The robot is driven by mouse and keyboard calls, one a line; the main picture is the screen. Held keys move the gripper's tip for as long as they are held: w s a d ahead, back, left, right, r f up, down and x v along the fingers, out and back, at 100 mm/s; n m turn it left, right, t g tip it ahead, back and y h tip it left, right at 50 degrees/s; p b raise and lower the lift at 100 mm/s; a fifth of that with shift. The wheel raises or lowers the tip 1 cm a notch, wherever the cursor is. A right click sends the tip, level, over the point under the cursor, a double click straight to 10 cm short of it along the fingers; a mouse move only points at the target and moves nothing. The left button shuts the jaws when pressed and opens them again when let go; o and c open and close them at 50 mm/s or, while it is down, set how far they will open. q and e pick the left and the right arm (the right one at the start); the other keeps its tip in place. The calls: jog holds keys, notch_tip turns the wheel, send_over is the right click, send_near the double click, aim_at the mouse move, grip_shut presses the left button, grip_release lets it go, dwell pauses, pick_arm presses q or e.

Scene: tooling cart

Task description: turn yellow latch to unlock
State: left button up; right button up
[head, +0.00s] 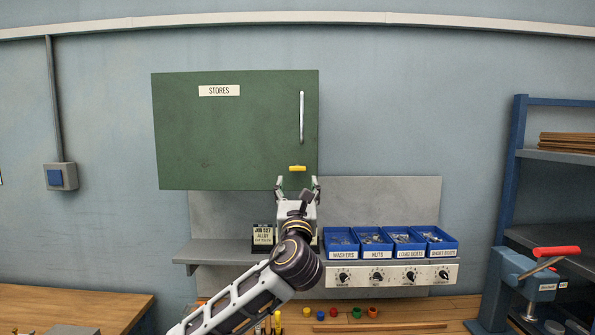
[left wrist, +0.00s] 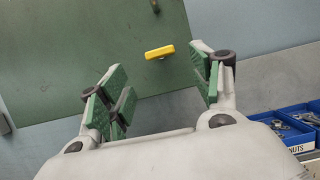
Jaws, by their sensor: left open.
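The yellow latch (head: 297,168) is a small bar lying roughly level near the lower right corner of the green cabinet door (head: 225,130). In the left wrist view the yellow latch (left wrist: 160,52) shows beyond and between my fingers, slightly tilted in the picture. My left gripper (head: 298,184) is open and empty, just below the latch and apart from it. Its green-padded fingers (left wrist: 160,88) are spread wide in the left wrist view. A pale vertical handle (head: 302,117) is on the door above the latch. The door appears closed. My right gripper is not in view.
Below the cabinet, a grey shelf (head: 215,252) holds a row of blue bins (head: 341,242) to the right of my arm, above a knob panel (head: 390,276). A blue rack (head: 512,165) stands at the right.

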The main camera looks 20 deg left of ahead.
aim_at(298, 170)
pick_arm(q)
jog(key=p+x, duration=0.1)
jog(key=x, duration=0.4)
jog(key=shift+w+a+r+p, duration=0.1)
jog(key=shift+w+r+p, duration=0.15)
jog(key=shift+p, duration=0.05)
jog(key=shift+x, duration=0.95)
jog(key=shift+f, duration=0.1)
jog(key=c, duration=1)
